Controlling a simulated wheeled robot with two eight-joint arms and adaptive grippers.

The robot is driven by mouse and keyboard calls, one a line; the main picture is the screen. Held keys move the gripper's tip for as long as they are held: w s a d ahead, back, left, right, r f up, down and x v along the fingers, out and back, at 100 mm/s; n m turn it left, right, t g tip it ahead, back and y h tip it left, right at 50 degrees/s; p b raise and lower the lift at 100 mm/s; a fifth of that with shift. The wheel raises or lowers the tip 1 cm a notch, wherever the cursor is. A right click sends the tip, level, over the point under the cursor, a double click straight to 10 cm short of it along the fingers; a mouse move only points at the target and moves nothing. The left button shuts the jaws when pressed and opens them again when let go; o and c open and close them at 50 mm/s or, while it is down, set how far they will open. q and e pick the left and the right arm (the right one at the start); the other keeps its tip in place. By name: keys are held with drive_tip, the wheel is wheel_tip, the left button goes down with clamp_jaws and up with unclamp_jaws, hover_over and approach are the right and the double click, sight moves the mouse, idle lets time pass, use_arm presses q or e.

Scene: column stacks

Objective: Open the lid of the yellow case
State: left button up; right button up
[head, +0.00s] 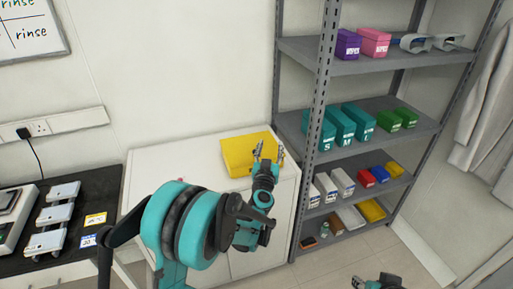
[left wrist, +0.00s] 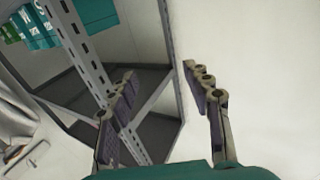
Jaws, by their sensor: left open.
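The yellow case (head: 238,153) sits on top of the white cabinet (head: 150,165) in the head view, against the wall. Its lid looks shut. My left gripper (head: 269,152) is open, at the right end of the case, with its fingers pointing up and away from me. It overlaps the case's right part in the picture; I cannot tell whether it touches. In the left wrist view the open fingers (left wrist: 158,73) have nothing between them, and the case does not show. Part of my right gripper (head: 380,283) shows at the bottom edge; its jaws are unclear.
A grey metal shelf rack (head: 326,75) stands just right of the cabinet, its post close to my left gripper. It holds teal boxes (head: 342,123) and other boxes. A black-topped table (head: 95,207) with several devices is at left. The floor at right is clear.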

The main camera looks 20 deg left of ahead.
use_arm(q)
drive_tip(key=w+a+f+n+g+y, duration=0.25)
drive_tip(key=a+f+y, duration=0.2)
drive_tip(key=f, duration=0.55)
drive_tip(key=shift+t, duration=0.35)
drive_tip(key=x, duration=0.7)
drive_tip(key=shift+a+b, duration=0.3)
drive_tip(key=shift+a, duration=0.05)
drive_tip(key=shift+r, duration=0.1)
clamp_jaws()
